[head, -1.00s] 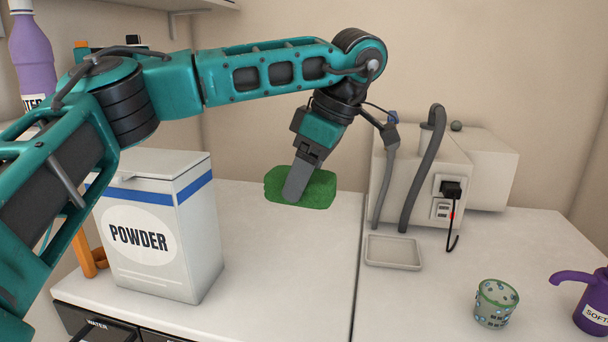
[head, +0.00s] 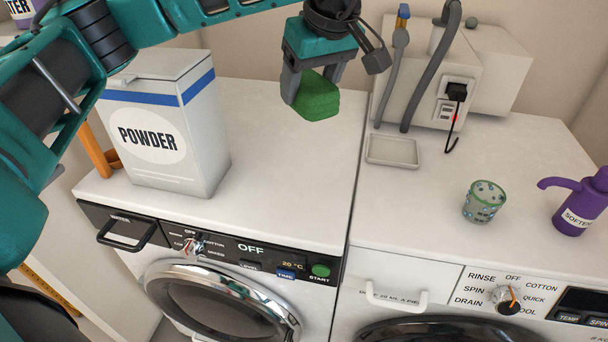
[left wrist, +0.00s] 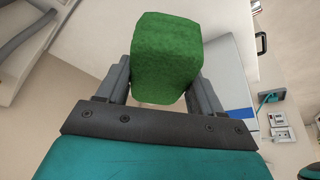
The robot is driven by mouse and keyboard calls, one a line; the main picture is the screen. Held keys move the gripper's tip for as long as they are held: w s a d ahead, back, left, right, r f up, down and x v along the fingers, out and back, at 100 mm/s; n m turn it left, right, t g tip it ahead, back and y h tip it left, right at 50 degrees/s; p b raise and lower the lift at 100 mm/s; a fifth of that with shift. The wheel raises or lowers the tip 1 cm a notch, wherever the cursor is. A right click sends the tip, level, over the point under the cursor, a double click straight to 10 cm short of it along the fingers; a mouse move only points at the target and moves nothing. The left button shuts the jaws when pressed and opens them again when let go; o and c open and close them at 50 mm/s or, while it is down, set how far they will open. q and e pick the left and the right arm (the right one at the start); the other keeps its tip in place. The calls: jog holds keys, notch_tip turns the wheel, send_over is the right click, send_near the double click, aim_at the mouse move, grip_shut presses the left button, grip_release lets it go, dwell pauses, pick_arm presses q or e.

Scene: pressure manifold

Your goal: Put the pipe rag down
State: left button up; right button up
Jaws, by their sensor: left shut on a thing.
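The pipe rag appears as a green, block-shaped, fuzzy piece (head: 317,97) in the head view. My left gripper (head: 308,88) is shut on it, one finger on each side, and holds it over the back of the white left-hand counter top (head: 270,150). In the left wrist view the green rag (left wrist: 167,55) sits between the two grey fingers of the left gripper (left wrist: 160,85). I cannot tell the exact gap between the rag and the counter. My right gripper is not in view.
A powder box (head: 165,130) stands at left. A shallow tray (head: 393,150), a grey unit with hoses (head: 440,70), a patterned cup (head: 484,202) and a purple softener bottle (head: 580,205) are at right. The counter between box and tray is clear. Two machine fronts lie below.

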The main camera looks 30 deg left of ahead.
pick_arm(q)
jog(key=m, duration=0.1)
jog(key=m+p, duration=0.1)
jog(key=shift+s+a+r+m+t+h, duration=0.1)
jog(key=shift+a+r+m+t+h, duration=0.05)
jog(key=shift+r+m+t+h, duration=0.2)
jog(key=shift+a+r+m+h, duration=0.15)
jog(key=shift+r+m+h, duration=0.1)
jog(key=shift+m, duration=0.3)
jog(key=shift+f+t, duration=0.2)
jog(key=shift+t, duration=0.05)
notch_tip(320, 180, down, 20)
jog(key=shift+r, duration=0.15)
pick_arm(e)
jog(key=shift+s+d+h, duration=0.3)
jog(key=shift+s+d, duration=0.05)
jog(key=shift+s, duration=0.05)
pick_arm(q)
jog(key=shift+f+b, duration=0.25)
jog(key=shift+b, duration=0.15)
jog(key=o, duration=1)
jog(key=shift+r, duration=0.1)
